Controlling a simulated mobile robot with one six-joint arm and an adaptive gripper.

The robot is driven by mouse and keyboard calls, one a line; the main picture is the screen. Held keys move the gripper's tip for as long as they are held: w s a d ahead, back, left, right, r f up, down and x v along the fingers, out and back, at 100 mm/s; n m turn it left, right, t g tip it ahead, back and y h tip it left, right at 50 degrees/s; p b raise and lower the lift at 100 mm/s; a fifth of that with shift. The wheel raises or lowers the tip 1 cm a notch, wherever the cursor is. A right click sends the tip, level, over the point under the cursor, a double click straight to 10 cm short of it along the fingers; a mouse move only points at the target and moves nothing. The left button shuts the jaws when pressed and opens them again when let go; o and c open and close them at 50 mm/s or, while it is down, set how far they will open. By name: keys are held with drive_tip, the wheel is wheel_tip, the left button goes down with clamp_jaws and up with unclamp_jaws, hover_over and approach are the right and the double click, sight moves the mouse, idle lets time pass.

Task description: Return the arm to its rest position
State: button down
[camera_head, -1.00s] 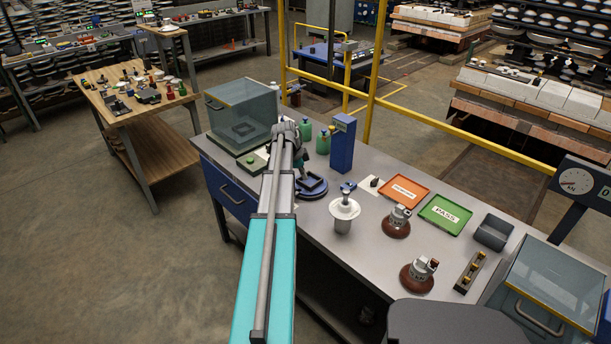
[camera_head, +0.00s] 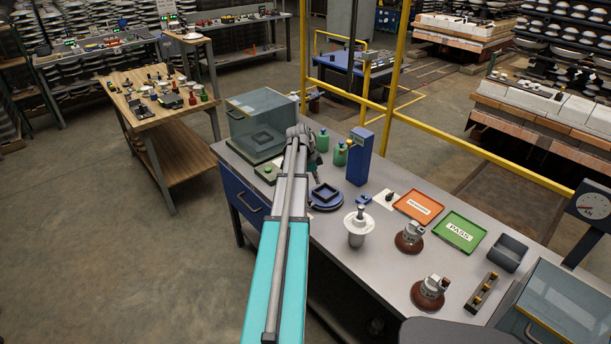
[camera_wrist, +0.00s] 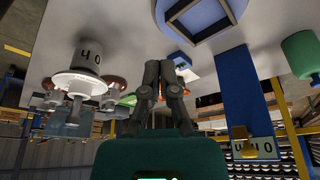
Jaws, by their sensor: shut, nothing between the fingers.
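My arm (camera_head: 280,240), with a teal link, stretches forward over the grey workbench in the head view. My gripper (camera_wrist: 160,68) shows in the wrist view with its dark fingers closed together and empty. A white insulator (camera_head: 357,227) stands upright on the bench right of the arm; a white insulator also shows at the left of the wrist view (camera_wrist: 80,80).
A clear-walled box (camera_head: 258,120), green bottles (camera_head: 340,154) and a blue post (camera_head: 360,157) stand near the gripper. An orange tray (camera_head: 418,207), a green tray (camera_head: 459,232) and brown insulators (camera_head: 410,237) lie right. Open floor (camera_head: 130,270) is left of the bench.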

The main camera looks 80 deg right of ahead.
drive_tip(key=shift+w, duration=0.15)
idle(0.3)
drive_tip(key=w+a+n+t, duration=0.1)
drive_tip(key=w+a+n, duration=0.7)
drive_tip(key=w+a, duration=0.85)
drive_tip(key=w+a+n+t, duration=0.1)
drive_tip(key=w+a+n, duration=0.6)
drive_tip(key=w+a, duration=0.95)
drive_tip(key=w+a+n, duration=0.2)
drive_tip(key=a+n, duration=0.4)
drive_tip(key=a, duration=0.8)
drive_tip(key=w+a+n+t, duration=0.1)
drive_tip(key=w+a+n, duration=0.2)
drive_tip(key=a, duration=1)
drive_tip(key=w+a+f+n+y, duration=0.1)
drive_tip(key=w+a+n, duration=0.1)
drive_tip(key=a+n, duration=0.7)
drive_tip(key=a, duration=0.5)
drive_tip(key=shift+w+a+t, duration=0.3)
drive_tip(key=shift+w, duration=0.1)
drive_tip(key=shift+d, duration=0.15)
